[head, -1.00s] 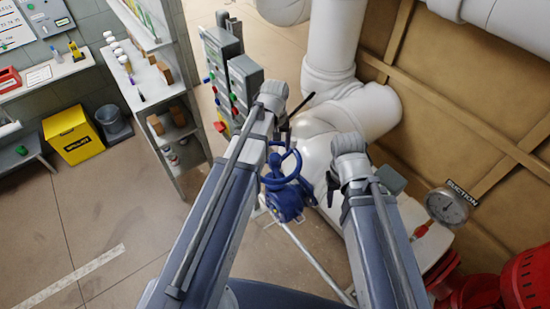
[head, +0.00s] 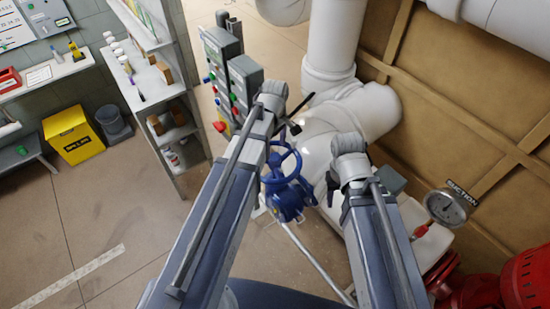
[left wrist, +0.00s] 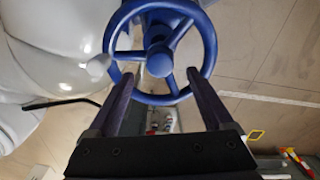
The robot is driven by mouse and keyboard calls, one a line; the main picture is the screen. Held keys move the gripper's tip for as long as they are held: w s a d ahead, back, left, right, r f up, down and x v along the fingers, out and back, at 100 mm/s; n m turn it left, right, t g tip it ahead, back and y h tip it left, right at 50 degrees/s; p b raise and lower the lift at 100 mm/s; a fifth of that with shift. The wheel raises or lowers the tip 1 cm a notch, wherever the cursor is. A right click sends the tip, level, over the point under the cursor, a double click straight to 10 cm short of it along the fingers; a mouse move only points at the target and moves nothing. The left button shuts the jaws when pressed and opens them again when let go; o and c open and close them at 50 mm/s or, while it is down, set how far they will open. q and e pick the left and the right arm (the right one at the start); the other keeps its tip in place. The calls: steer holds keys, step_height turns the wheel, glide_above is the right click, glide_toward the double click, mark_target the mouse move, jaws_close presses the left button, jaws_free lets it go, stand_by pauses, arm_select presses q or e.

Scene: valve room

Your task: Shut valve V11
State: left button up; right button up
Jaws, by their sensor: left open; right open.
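A blue valve with a round handwheel (head: 297,163) stands between my two arms in the head view, its blue body (head: 290,198) below the wheel. I can read no V11 tag on it. In the left wrist view the handwheel (left wrist: 159,60) fills the upper middle, with its spokes and hub facing the camera. My left gripper (left wrist: 160,77) is open, its two fingers apart and overlapping the near side of the rim; whether they touch is unclear. In the head view its arm mostly hides it. My right gripper (head: 332,187) is open, just right of the valve, partly hidden by its arm.
Large white pipes (head: 335,60) rise behind and right of the valve. A suction gauge (head: 447,207) and red equipment (head: 520,285) are at right. Grey control boxes (head: 232,80) and a shelf (head: 165,105) stand left. A yellow bin (head: 73,135) is farther left; floor between is clear.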

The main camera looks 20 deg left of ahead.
arm_select(q)
steer(key=shift+n, duration=0.5)
steer(key=shift+f, duration=0.1)
